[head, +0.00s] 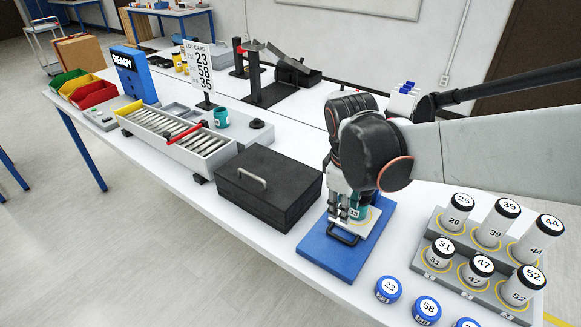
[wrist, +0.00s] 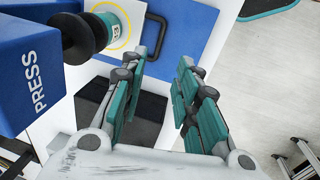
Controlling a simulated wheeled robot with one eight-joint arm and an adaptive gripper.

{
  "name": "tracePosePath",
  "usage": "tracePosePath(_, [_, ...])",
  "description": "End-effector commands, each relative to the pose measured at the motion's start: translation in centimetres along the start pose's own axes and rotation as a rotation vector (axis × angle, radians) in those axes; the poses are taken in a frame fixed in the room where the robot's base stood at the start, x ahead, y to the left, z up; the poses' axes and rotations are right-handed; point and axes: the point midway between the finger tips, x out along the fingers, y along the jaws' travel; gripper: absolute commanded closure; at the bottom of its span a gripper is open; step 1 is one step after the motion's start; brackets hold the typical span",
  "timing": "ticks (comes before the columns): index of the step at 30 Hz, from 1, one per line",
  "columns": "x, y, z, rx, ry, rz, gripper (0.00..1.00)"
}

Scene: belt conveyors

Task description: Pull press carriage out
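The press carriage (wrist: 138,14) is a pale plate with a yellow ring on a blue base (wrist: 205,22). Its black handle (wrist: 157,20) stands at its front edge, and shows in the head view (head: 342,237). A teal jar (wrist: 112,27) with a white label stands on the ring. In the wrist view, the dark plunger of the blue press (wrist: 28,75) is beside the jar's top. My gripper (wrist: 163,60) is open and empty, its teal-padded fingers apart. The handle lies beyond the fingertips; contact cannot be told. In the head view my gripper (head: 345,212) hides much of the carriage.
A black box (head: 265,190) stands left of the blue base. A stepped rack (head: 470,265) of numbered white containers is at right. Blue numbered caps (head: 388,289) lie near the front edge. A roller conveyor (head: 175,138) and a lot card (head: 200,65) stand farther left.

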Motion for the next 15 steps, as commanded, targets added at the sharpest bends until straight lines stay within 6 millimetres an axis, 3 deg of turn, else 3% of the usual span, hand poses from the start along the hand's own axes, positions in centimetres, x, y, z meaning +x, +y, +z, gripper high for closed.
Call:
tracePosePath(5, [2.2, 0.1, -0.1, 0.000, 0.000, 0.000, 0.71])
tracePosePath(15, [8.9, 0.0, -0.1, 0.002, 0.001, 0.000, 0.71])
